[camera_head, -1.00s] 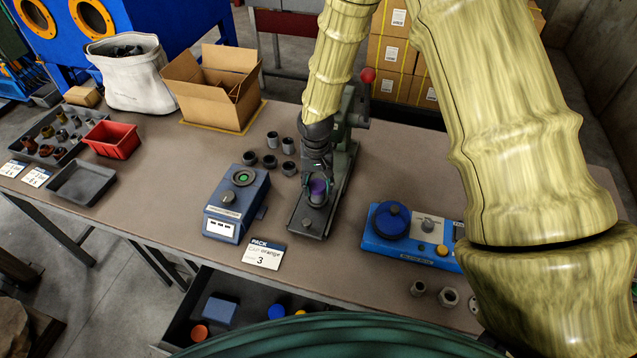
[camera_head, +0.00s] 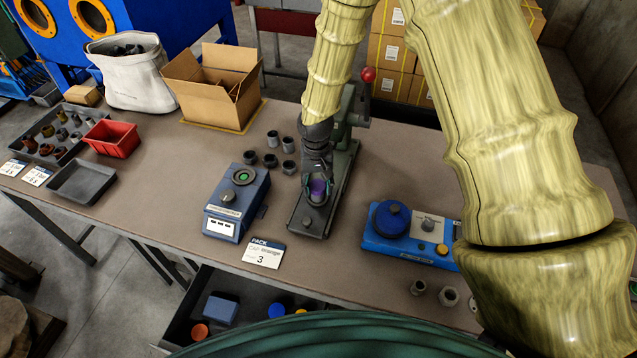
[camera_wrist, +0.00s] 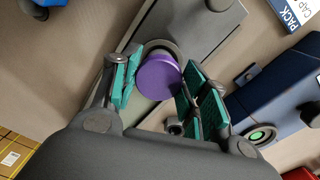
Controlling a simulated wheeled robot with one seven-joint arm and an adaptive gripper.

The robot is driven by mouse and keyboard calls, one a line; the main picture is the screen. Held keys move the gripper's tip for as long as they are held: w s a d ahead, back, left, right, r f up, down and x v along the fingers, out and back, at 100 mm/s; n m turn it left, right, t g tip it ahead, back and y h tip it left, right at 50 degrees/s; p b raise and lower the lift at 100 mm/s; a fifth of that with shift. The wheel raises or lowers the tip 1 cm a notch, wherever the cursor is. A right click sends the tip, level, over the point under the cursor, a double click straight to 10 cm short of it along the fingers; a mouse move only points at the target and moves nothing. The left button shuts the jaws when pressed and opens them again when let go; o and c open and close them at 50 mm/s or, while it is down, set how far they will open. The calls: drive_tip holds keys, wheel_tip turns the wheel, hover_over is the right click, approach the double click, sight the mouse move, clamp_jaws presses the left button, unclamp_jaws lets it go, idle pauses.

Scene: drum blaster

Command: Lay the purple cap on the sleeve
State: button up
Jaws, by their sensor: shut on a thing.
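The purple cap (camera_head: 318,187) is between the fingers of my gripper (camera_head: 317,192), over the front part of the grey press base (camera_head: 309,222). In the wrist view the purple cap (camera_wrist: 157,77) shows its flat round face between the green finger pads of my gripper (camera_wrist: 154,86), which is shut on it. A dark grey ring (camera_wrist: 164,47) shows just behind the cap on the base. I cannot tell whether it is the sleeve's rim, nor whether the cap touches it. My fingers hide much of this spot.
Several loose grey sleeves (camera_head: 288,146) stand left of the press. A blue-grey box with a green button (camera_head: 237,203) is left, and a blue console (camera_head: 402,233) is right. A PACK card (camera_head: 264,253) lies in front. An open drawer (camera_head: 253,308) is below the table edge.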

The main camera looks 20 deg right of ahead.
idle(0.3)
drive_tip(key=o, duration=0.8)
drive_tip(key=o, duration=0.5)
drive_tip(key=shift+r+p, duration=2.1)
drive_tip(key=shift+r, duration=0.85)
